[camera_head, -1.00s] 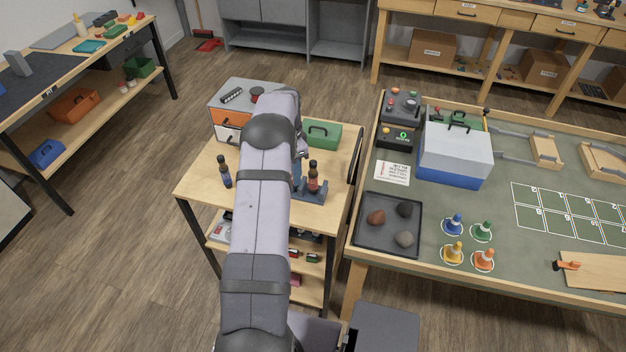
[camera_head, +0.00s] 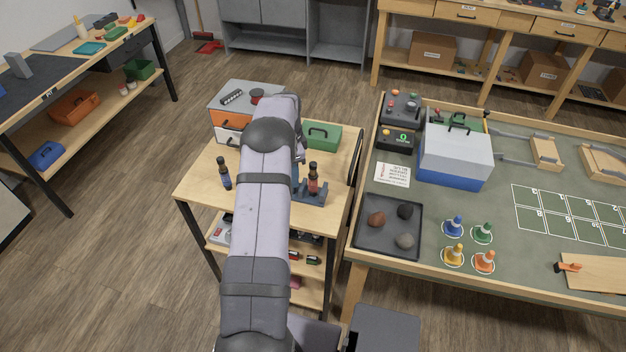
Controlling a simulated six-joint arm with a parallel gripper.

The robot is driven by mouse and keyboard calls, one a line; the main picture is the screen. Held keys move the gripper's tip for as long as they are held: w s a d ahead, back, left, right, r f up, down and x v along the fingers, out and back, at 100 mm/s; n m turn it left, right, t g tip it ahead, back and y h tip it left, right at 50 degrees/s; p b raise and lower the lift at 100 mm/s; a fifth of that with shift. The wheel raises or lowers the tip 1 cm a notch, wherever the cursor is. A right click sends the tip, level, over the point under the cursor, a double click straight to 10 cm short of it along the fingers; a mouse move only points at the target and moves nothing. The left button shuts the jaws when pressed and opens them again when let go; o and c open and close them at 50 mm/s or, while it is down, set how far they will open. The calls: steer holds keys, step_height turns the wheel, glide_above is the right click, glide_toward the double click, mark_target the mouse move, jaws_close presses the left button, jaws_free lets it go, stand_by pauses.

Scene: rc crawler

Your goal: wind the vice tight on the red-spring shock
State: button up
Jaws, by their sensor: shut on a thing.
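The red-spring shock (camera_head: 313,178) stands upright in the blue-grey vice (camera_head: 314,197) on the small wooden cart, right of my arm. A blue-spring shock (camera_head: 225,174) stands upright on the cart, left of my arm. My gripper is mostly hidden by my own arm; only a dark part of its wrist end shows, just behind and left of the vice. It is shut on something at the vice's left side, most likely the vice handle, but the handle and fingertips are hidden. How closely the jaws press the shock is too small to tell.
A drawer box (camera_head: 232,112) and a green case (camera_head: 321,136) stand at the back of the cart. To the right, the large table (camera_head: 500,262) carries a tray of rocks (camera_head: 366,243), several cones and a white-and-blue toolbox (camera_head: 455,158).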

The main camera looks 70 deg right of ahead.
steer(key=shift+m, duration=0.5)
steer(key=shift+m, duration=1.5)
steer(key=shift+m, duration=1.5)
steer(key=shift+m, duration=1.5)
